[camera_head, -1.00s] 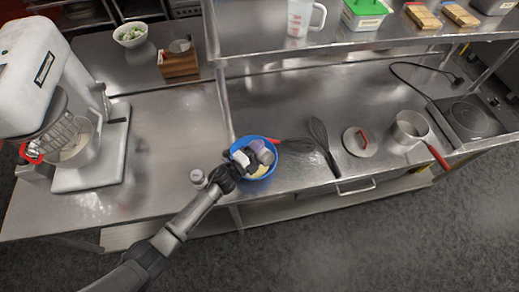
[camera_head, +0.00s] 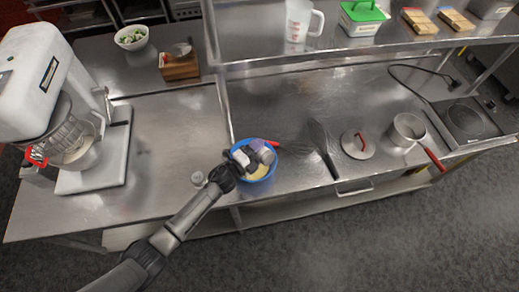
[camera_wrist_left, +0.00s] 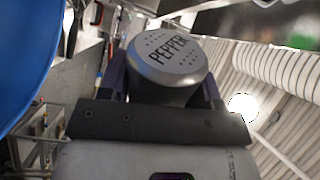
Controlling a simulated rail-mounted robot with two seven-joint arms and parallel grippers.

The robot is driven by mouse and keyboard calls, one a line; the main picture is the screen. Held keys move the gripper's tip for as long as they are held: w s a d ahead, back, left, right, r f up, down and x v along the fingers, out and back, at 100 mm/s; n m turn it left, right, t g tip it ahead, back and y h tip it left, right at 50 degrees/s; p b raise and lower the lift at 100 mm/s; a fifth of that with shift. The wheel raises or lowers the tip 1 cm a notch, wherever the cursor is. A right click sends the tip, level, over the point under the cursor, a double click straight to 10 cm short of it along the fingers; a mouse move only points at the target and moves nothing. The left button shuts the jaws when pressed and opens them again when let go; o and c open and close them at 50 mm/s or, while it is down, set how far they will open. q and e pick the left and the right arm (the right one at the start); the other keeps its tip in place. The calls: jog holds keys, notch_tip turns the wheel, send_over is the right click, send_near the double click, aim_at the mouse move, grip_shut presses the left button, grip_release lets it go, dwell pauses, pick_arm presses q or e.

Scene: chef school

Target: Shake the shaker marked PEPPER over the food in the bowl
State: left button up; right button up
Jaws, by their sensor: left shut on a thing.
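My left gripper (camera_head: 248,160) is shut on the pepper shaker (camera_head: 264,155), over the blue bowl (camera_head: 259,179). In the left wrist view the shaker's grey cap (camera_wrist_left: 166,62) with the word PEPPER faces the camera, between the two fingers. The blue bowl's side (camera_wrist_left: 22,55) fills the left edge of that view. Pale yellowish food (camera_head: 257,173) shows in the bowl below the gripper; the gripper and shaker hide part of it. My right gripper is not in view.
A stand mixer (camera_head: 60,90) stands at the left. A raised shelf (camera_head: 260,45) runs behind. The counter left of the bowl is mostly clear.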

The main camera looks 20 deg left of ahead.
pick_arm(q)
notch_tip(320, 180, down, 3)
jog(key=shift+r+b, duration=0.2)
jog(key=shift+b, duration=0.7)
jog(key=shift+r, duration=0.1)
notch_tip(320, 180, up, 3)
jog(key=p, duration=0.3)
jog(key=shift+r, duration=0.2)
jog(key=shift+f, duration=0.2)
jog(key=shift+f+b, duration=1.45)
jog(key=shift+f, duration=0.05)
jog(key=shift+r+p, duration=1.35)
jog(key=shift+r, duration=0.2)
